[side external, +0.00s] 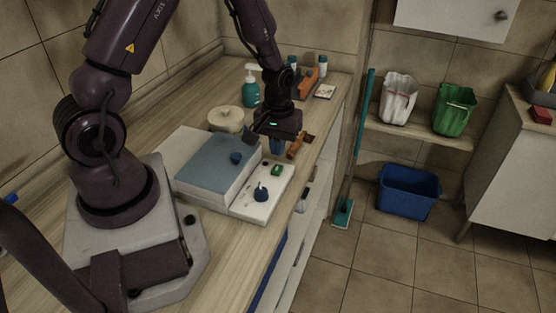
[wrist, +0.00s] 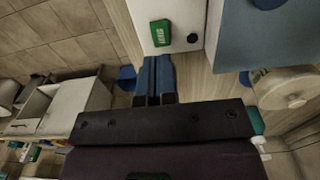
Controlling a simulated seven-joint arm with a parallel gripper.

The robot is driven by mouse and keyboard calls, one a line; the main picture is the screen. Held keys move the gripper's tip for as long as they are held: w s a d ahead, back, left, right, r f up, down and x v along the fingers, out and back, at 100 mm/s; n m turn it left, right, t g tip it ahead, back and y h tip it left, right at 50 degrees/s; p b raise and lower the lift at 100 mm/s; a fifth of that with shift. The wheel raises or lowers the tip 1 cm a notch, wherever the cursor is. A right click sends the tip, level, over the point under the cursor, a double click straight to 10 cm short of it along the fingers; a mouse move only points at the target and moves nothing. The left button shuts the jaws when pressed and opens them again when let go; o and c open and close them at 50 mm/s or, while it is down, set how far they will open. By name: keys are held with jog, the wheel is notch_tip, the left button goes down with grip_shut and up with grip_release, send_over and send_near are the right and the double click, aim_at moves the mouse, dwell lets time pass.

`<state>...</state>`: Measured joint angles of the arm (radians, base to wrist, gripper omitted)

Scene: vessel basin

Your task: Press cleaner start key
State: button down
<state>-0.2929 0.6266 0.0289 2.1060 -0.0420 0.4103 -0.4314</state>
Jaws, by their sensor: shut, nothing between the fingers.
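The cleaner is a white box with a blue lid (side external: 212,163) on the wooden counter. Its low white front panel (side external: 246,207) carries a green key (side external: 277,170) and a dark blue knob (side external: 261,194). In the wrist view the green key (wrist: 161,33) shows pale marks, with a small dark button (wrist: 193,38) beside it. My gripper (side external: 277,150) hangs over the counter just behind the panel's far end. Its blue fingers (wrist: 154,62) are together and empty, pointing toward the green key with a small gap in the picture. I cannot tell their exact height above the panel.
A round beige lidded pot (side external: 226,119) stands behind the cleaner. An orange-brown handled tool (side external: 296,146) lies near my fingers at the counter edge. A teal pump bottle (side external: 250,90) stands farther back. A blue bin (side external: 406,192) is on the floor right.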

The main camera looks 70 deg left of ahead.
aim_at(278, 168)
jog(key=shift+f, duration=2.35)
notch_tip(278, 168, down, 2)
jog(key=shift+r, duration=0.1)
notch_tip(278, 168, up, 14)
jog(key=shift+w+r, duration=0.15)
jog(key=shift+r, duration=0.1)
